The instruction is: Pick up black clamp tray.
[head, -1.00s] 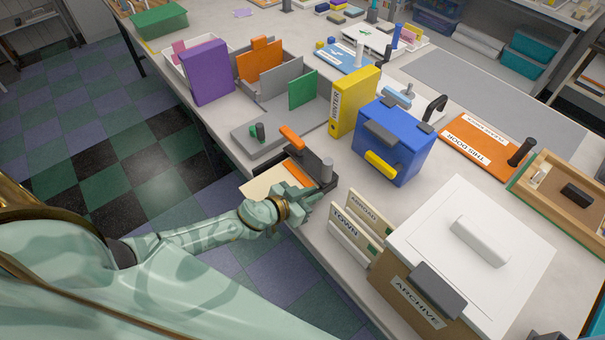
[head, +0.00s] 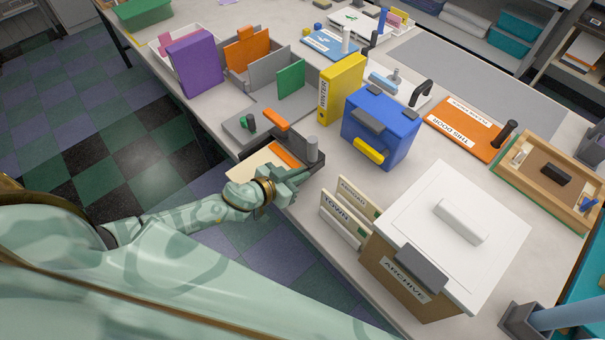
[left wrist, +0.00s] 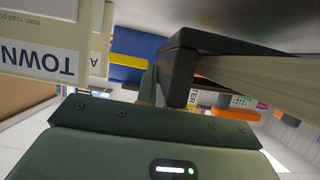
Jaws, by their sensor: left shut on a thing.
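The black clamp tray (head: 316,161) is at the near edge of the table, with a grey knob, orange parts and a cream sheet stack (head: 252,168) that reaches past the edge. My left gripper (head: 298,177) is shut on the tray's near right side. In the left wrist view the tray's dark corner (left wrist: 182,58) and the pale stack (left wrist: 265,82) are close to the fingers (left wrist: 152,88). The fingers hide part of the grip. I cannot tell whether the tray is clear of the table. My right gripper is not in view.
The TOWN card (head: 340,220) and ARCHIVE box (head: 405,282) stand to the right of my gripper. The blue box (head: 385,125) and yellow binder (head: 340,90) are behind the tray.

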